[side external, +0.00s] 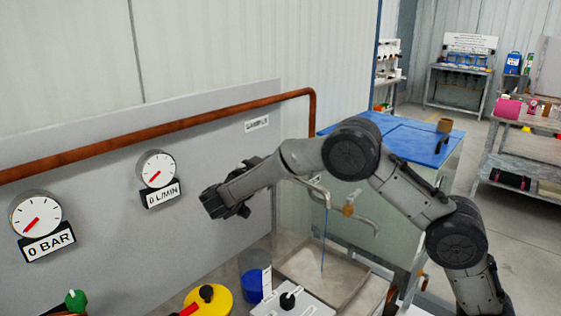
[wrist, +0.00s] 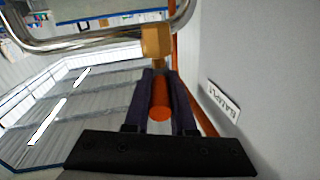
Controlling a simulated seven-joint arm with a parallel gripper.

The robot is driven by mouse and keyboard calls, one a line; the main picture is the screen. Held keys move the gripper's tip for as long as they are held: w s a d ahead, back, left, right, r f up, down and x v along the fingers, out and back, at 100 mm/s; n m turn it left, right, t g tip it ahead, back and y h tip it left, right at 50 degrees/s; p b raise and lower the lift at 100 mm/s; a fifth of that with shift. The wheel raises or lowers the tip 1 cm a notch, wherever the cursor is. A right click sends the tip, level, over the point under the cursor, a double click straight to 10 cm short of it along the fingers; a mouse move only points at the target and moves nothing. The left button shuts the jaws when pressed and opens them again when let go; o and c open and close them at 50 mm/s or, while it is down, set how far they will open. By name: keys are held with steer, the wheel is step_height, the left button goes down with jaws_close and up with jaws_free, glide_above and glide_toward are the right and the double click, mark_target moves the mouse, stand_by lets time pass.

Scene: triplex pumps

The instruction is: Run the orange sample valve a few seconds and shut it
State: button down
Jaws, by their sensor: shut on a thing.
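The orange valve handle (wrist: 160,108) lies between the two dark fingers of my gripper (wrist: 161,78) in the wrist view. The gripper is shut on it, and the handle runs toward the brass valve body (wrist: 155,41). A brass piece (side external: 348,209) on a bent chrome pipe shows in the side view. A thin blue stream (side external: 325,240) falls from the chrome spout (side external: 321,188) toward the tray (side external: 330,275). The orange handle and the fingertips cannot be made out in the side view. The SAMPLE label (side external: 256,124) is on the grey panel.
Two gauges on the panel read 0 BAR (side external: 38,217) and 0 L/MIN (side external: 158,170). A copper pipe (side external: 170,127) crosses above.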

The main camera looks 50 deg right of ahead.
steer(key=shift+w+r+m+g, duration=0.1)
steer(key=shift+w+m+g, duration=0.05)
steer(key=shift+m+g, duration=0.55)
steer(key=shift+w+m+g, duration=0.1)
steer(key=shift+m+g, duration=0.3)
steer(key=shift+g, duration=0.5)
steer(key=shift+d+r, duration=0.1)
steer(key=c, duration=0.8)
jaws_free()
steer(key=shift+o, duration=0.2)
steer(key=a, duration=0.7)
steer(key=shift+a, duration=0.3)
steer(key=shift+w, duration=0.1)
